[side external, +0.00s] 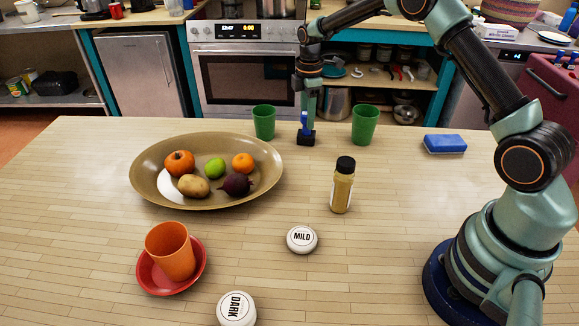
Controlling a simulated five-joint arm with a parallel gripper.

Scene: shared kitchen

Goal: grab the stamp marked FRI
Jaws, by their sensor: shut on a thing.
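My gripper (304,114) points down at the far side of the table. It is shut on a small stamp (306,139) with a blue upper part and a dark base. The stamp is upright, on or just above the tabletop; I cannot tell which. No FRI mark on it can be read from this side. The stamp is between two green cups and apart from both.
Green cups (264,123) and (365,125) flank my gripper. A brown platter (150,185) of produce is left. A bottle (342,187), white discs marked MILD (302,240) and DARK (237,309), an orange cup (170,252) on a red saucer (147,278) and a blue sponge (445,144) stand apart.

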